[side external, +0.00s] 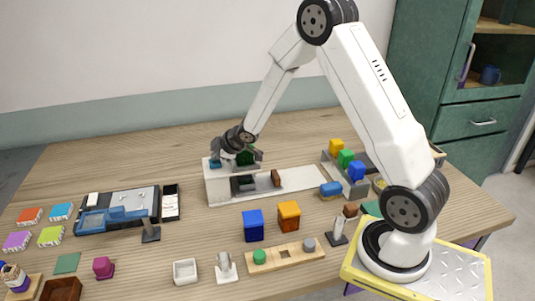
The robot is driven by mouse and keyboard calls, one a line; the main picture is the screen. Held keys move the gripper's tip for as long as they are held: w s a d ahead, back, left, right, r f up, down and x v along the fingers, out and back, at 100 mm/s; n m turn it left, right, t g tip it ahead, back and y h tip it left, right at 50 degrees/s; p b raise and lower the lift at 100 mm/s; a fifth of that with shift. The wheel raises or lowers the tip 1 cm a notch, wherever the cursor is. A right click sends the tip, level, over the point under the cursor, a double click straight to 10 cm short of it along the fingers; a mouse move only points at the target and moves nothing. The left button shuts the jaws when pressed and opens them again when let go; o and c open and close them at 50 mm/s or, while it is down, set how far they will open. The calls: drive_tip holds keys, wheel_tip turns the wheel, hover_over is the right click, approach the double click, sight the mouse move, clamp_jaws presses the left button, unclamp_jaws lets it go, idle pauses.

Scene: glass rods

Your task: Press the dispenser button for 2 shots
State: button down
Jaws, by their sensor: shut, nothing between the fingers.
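A pale grey dispenser (217,187) with a tall block at its left end stands in the middle of the table, with a dark recess to its right. My gripper (216,158) is shut and empty, low over the top of the tall block. A small teal part (214,164) shows on top of the block, right by the fingertips; I cannot tell whether they touch it. A dark green part (245,157) shows partly behind my gripper. The button is not clearly distinguishable, as my gripper hides part of the dispenser's top.
A blue cube (253,226) and an orange cube (289,216) stand in front of the dispenser. A wooden board (286,256) with pegs lies nearer the front. A grey rack (340,172) with coloured blocks is at right. A dark tray (94,208) lies at left.

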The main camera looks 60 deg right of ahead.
sight(217, 162)
idle(0.4)
drive_tip(key=shift+r, duration=1.05)
drive_tip(key=shift+r, duration=0.15)
drive_tip(key=shift+r, duration=2.4)
drive_tip(key=shift+r, duration=0.1)
idle(0.9)
drive_tip(key=shift+r, duration=1.8)
drive_tip(key=shift+f, duration=0.3)
drive_tip(key=shift+f, duration=4.1)
